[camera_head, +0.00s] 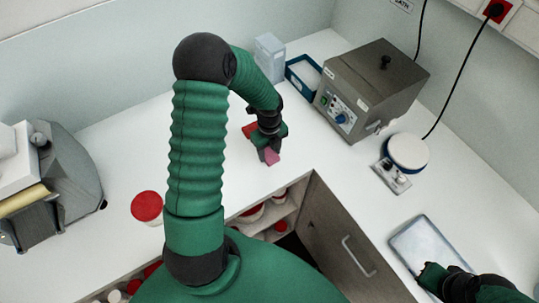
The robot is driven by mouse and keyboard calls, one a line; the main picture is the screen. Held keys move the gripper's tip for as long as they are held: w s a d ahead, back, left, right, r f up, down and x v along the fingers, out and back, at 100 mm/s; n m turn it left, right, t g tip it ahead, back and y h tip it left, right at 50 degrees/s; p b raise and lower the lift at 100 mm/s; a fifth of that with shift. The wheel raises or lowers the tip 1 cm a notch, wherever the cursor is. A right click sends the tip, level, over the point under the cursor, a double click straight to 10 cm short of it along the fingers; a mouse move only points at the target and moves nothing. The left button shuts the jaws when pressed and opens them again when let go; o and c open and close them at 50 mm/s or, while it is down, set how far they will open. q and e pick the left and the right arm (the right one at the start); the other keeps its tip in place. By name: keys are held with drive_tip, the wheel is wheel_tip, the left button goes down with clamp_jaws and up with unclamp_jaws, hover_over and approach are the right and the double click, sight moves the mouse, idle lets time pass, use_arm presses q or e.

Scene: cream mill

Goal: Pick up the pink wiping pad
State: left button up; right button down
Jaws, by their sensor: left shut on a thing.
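The pink wiping pad (272,157) shows at the tip of my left gripper (267,153), over the white worktop near its front edge. My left gripper is shut on the pad and covers part of it. I cannot tell whether the pad touches the worktop. My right gripper (431,277) is at the lower right, by the front of a pale metal tray (428,237); its fingers are too dark and small to tell their state.
A red object (249,130) lies just behind my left gripper, partly hidden. A grey box-shaped device (360,90) and a round white-topped device (407,152) stand to the right. A red-lidded jar (147,207) is at left. Open shelves (290,200) lie below the front edge.

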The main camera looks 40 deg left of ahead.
sight(269, 156)
use_arm(q)
drive_tip(key=c, duration=0.6)
drive_tip(key=shift+r, duration=0.85)
drive_tip(key=shift+c, duration=0.2)
drive_tip(key=shift+s+d+r+b, duration=0.15)
drive_tip(key=shift+r, duration=0.3)
drive_tip(key=shift+s+d+r+b, duration=0.15)
drive_tip(key=shift+r, duration=0.3)
drive_tip(key=s+d+r+b, duration=0.1)
drive_tip(key=s+d, duration=0.8)
drive_tip(key=s, duration=0.2)
drive_tip(key=shift+s+d+r, duration=0.25)
drive_tip(key=shift+s+d, duration=0.05)
drive_tip(key=shift+d, duration=0.1)
